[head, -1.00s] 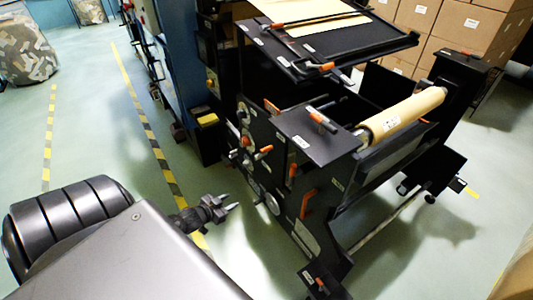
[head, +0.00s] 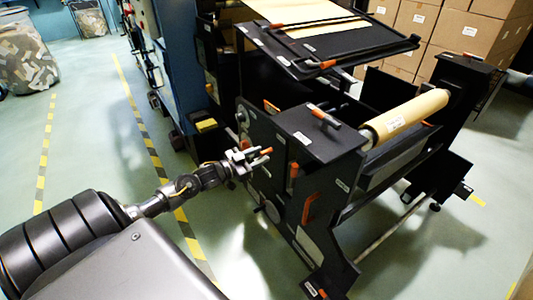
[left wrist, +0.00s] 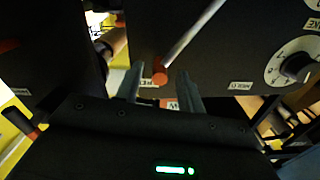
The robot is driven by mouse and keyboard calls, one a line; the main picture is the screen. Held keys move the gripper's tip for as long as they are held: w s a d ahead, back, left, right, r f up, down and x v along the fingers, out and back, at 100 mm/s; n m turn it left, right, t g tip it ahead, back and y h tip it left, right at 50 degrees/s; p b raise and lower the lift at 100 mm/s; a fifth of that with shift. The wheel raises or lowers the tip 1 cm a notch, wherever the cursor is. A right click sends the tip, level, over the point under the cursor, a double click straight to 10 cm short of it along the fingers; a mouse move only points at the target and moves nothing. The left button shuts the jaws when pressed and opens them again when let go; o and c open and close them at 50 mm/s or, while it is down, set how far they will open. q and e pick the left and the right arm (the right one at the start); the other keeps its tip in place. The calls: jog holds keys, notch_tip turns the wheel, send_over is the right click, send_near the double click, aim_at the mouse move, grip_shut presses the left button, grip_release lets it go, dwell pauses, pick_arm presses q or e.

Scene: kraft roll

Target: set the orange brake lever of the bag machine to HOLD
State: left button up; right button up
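The bag machine's black side panel (head: 275,140) faces my left arm in the head view. My left gripper (head: 245,157) is at this panel, beside small orange-tipped levers (head: 262,153). In the left wrist view the gripper's two fingers (left wrist: 159,80) are apart. A metal lever with an orange end (left wrist: 160,76) shows between the fingertips; I cannot tell whether either finger touches it. A HOLD label (left wrist: 241,86) is on the panel to the right of the fingers. Another label lies partly hidden behind the fingers. My right gripper is not in view.
A dial (left wrist: 291,62) sits right of the lever in the left wrist view. Other orange handles (head: 309,208) stick out lower on the machine. A kraft roll (head: 405,117) lies across it. Floor left of the machine is clear, with striped tape (head: 152,157).

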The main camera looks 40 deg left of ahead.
aim_at(265, 153)
pick_arm(q)
jog(key=shift+x, duration=1.85)
grip_shut()
